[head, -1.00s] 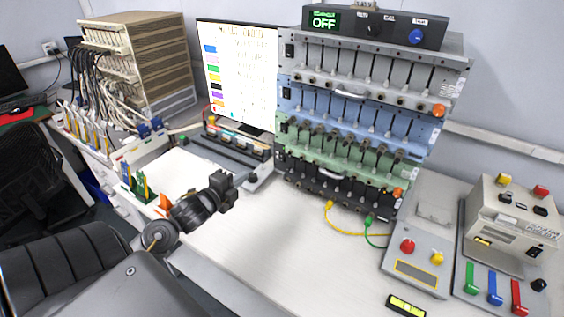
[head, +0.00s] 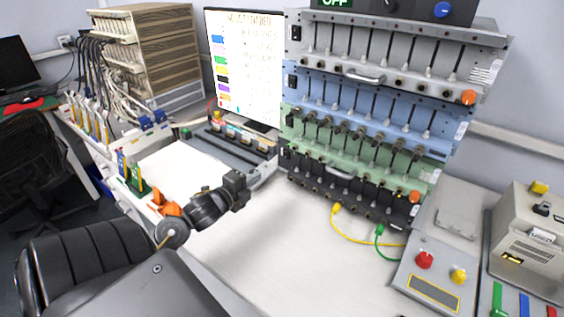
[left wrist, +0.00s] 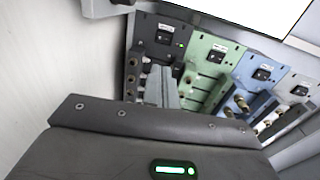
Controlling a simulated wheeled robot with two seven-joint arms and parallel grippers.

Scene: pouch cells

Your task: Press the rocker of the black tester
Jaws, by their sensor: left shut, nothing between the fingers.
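The black tester (head: 345,193) is the lowest unit of the rack, under the green one. It also shows in the left wrist view (left wrist: 147,50), turned, with its rocker (left wrist: 165,36) near a small lit green lamp. My left gripper (head: 238,184) is in front and to the left of the rack in the head view, apart from it. In the left wrist view its grey fingers (left wrist: 160,82) are shut and empty, pointing at the black tester's face below the rocker. Any gap to the face is hard to judge. My right gripper is not in view.
The green (head: 350,147), blue (head: 370,105) and grey (head: 390,50) testers are stacked above, each with a similar rocker. Yellow and green leads (head: 360,240) lie on the bench at the right. The white bench top (head: 270,250) in front is largely clear.

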